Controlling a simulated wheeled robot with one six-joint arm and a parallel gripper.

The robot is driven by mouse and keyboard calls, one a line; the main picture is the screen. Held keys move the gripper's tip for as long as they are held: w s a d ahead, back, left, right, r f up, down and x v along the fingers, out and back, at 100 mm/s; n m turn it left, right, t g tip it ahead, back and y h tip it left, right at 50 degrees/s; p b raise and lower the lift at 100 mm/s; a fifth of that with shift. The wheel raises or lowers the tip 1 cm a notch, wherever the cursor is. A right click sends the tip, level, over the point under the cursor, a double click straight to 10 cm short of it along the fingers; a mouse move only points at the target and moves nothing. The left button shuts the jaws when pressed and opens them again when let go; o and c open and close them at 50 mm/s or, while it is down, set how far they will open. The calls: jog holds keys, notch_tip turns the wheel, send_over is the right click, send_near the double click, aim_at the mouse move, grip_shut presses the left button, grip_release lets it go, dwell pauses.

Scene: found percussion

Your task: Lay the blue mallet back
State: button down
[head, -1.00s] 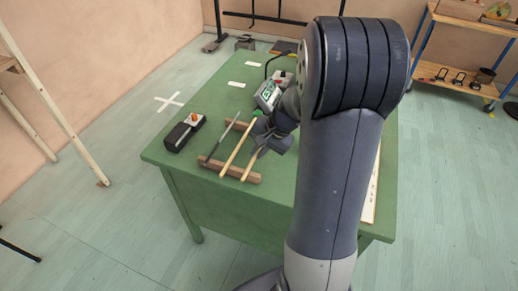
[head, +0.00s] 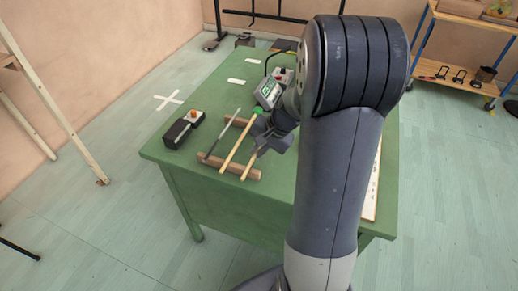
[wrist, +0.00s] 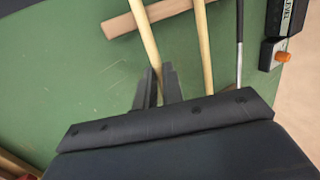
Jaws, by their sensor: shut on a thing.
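My gripper (wrist: 160,88) is shut on a pale wooden mallet handle (wrist: 147,42) in the wrist view. This handle, the rightmost of three sticks in the head view (head: 249,166), reaches over the brown wooden bar (wrist: 172,13) of a rack. Its head is hidden behind my gripper and arm, so I cannot see its colour. Whether the handle rests on the bar or is just above it, I cannot tell. The rack's front bar shows in the head view (head: 234,168).
Beside it on the rack lie a green-headed mallet (head: 239,141) and a thin dark stick (head: 221,136). A black box with an orange knob (head: 183,129) stands to the left. A grey device with a green screen (head: 267,92) stands behind on the green table (head: 225,210).

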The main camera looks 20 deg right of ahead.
jog(key=c, duration=1.5)
grip_release()
jog(key=shift+o, duration=0.2)
jog(key=p+v, duration=0.1)
jog(key=v, duration=0.9)
jog(key=shift+d+r, duration=0.15)
jog(key=shift+r, duration=0.2)
jog(key=shift+s, duration=0.1)
jog(key=b+x, duration=0.1)
jog(key=x, duration=1)
jog(key=shift+r+p, duration=0.3)
jog(key=shift+r, duration=0.1)
jog(key=shift+f, duration=0.1)
